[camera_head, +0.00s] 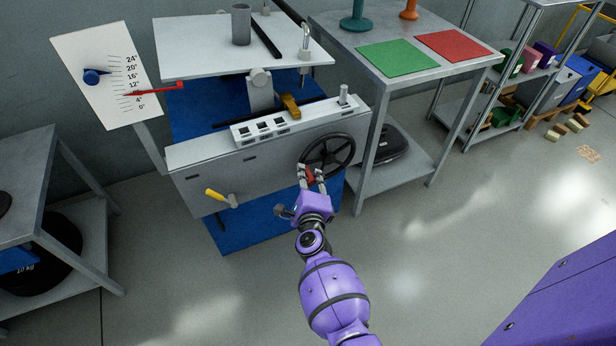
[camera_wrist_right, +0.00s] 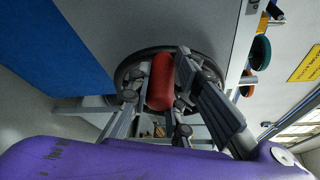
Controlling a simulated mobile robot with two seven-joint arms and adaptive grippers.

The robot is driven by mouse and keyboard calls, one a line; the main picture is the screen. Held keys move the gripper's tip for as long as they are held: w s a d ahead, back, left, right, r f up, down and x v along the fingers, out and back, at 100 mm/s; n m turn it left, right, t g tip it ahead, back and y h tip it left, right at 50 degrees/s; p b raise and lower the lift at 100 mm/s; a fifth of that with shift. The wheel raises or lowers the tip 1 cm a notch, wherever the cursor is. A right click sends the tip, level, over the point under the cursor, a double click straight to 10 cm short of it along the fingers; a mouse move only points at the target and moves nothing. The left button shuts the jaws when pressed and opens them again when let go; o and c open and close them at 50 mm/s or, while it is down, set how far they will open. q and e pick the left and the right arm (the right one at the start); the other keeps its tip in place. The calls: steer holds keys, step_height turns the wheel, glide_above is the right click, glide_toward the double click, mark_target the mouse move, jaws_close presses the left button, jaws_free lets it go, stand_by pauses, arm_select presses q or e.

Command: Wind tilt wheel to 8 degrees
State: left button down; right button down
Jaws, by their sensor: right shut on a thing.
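The black tilt wheel (camera_head: 327,157) is on the front of the grey machine, at its right end. Its rim also shows in the right wrist view (camera_wrist_right: 128,72). A red handle (camera_wrist_right: 161,82) stands out from the wheel, at its lower left in the head view. My right gripper (camera_head: 311,177) is shut on the red handle, with its fingers on both sides of it. The white scale board (camera_head: 107,75) at the left has degree marks, a red pointer (camera_head: 155,89) near the 8 to 12 marks and a blue pointer (camera_head: 93,76) higher up. My left gripper is not in view.
A yellow-handled crank (camera_head: 216,196) is on the machine's front left. A white tilting plate (camera_head: 200,62) carries a grey cylinder (camera_head: 241,24). A side table with green (camera_head: 398,57) and red mats stands right. The floor in front is clear.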

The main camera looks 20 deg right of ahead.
steer(key=shift+d, duration=0.1)
steer(key=c, duration=1.7)
jaws_free()
steer(key=shift+s, duration=0.1)
steer(key=shift+s, duration=0.2)
steer(key=v, duration=1.1)
steer(key=shift+s+r, duration=0.2)
